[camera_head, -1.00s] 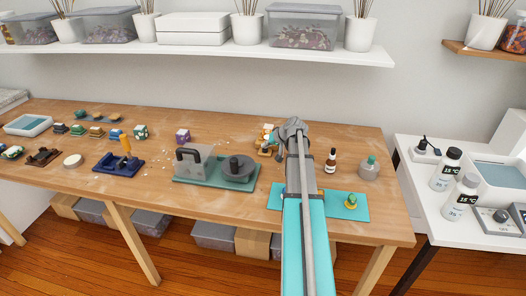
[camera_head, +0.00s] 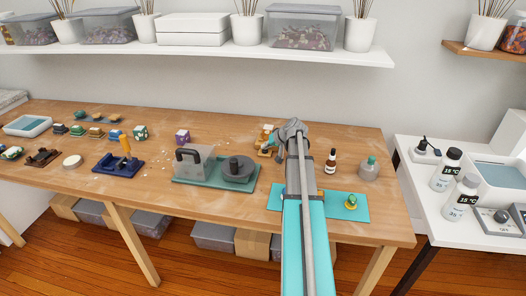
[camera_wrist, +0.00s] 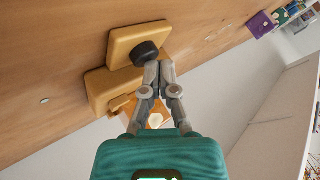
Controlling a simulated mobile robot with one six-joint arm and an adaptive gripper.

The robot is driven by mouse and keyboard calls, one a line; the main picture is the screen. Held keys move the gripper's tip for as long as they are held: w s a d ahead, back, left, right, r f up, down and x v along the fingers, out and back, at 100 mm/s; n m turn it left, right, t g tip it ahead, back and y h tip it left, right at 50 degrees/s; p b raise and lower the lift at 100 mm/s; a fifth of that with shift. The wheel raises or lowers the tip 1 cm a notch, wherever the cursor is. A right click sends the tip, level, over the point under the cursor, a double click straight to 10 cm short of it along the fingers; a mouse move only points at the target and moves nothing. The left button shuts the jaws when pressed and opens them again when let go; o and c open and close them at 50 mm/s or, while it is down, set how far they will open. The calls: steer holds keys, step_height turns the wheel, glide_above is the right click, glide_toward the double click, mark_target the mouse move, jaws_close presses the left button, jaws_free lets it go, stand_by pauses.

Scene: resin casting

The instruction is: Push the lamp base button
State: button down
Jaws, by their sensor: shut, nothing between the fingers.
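The lamp (camera_head: 265,133) is a small orange thing at the back right of the wooden table, partly hidden by my wrist. In the wrist view its orange base (camera_wrist: 122,44) has a round black button (camera_wrist: 145,53) on it. A second orange block (camera_wrist: 103,92) lies beside it, with a pale glowing part of the lamp (camera_wrist: 155,119) partly hidden behind my fingers. My gripper (camera_wrist: 159,67) is shut and empty, its fingertips right at the black button's edge. I cannot tell whether they touch it.
A brown dropper bottle (camera_head: 331,161) and a grey jar (camera_head: 369,168) stand to the right of my arm. A teal mat (camera_head: 330,207) lies under my arm. A green board (camera_head: 215,198) with a grey wheel is to the left. A purple box (camera_wrist: 261,24) shows in the wrist view.

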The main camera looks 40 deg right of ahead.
steer(key=shift+r+p, duration=0.55)
steer(key=shift+r, duration=0.05)
step_height(320, 180, up, 6)
steer(key=p, duration=0.6)
stand_by(0.3)
